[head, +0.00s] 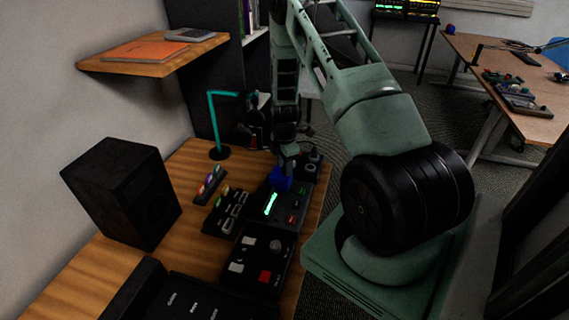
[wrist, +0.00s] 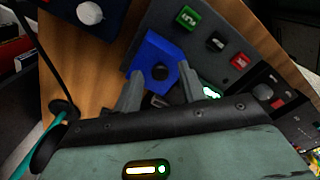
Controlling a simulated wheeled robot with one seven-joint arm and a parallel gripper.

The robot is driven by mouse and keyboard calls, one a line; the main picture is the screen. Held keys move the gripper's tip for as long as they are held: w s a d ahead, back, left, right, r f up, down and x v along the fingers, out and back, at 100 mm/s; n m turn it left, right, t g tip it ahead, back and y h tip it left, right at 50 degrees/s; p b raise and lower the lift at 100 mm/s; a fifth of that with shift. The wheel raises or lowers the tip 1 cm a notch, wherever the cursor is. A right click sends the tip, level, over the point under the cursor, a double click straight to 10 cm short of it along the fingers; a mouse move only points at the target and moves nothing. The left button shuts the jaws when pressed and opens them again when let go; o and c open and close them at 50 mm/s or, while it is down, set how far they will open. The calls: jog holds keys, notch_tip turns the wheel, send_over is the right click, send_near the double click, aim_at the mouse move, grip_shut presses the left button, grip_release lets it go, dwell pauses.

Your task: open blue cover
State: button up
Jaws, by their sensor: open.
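The blue cover (wrist: 158,57) is a blue block-like piece on a dark control panel (wrist: 205,22), with a dark round spot on its face. In the head view the blue cover (head: 279,181) sits at the panel's far end, directly below my gripper (head: 288,158). In the wrist view my gripper (wrist: 160,90) is open, with one finger on each side of the cover's near edge. I cannot tell whether the fingers touch it. Part of the panel behind the fingers is hidden by my gripper.
Green, black and red buttons (wrist: 240,60) sit beside the cover on the panel. More panels (head: 262,258) line the wooden desk (head: 190,165). A black speaker (head: 123,190) stands at left, and a teal lamp (head: 212,120) stands behind. A second desk (head: 510,80) is at right.

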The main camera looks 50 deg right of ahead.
grip_shut()
jog(key=shift+w+a, duration=0.1)
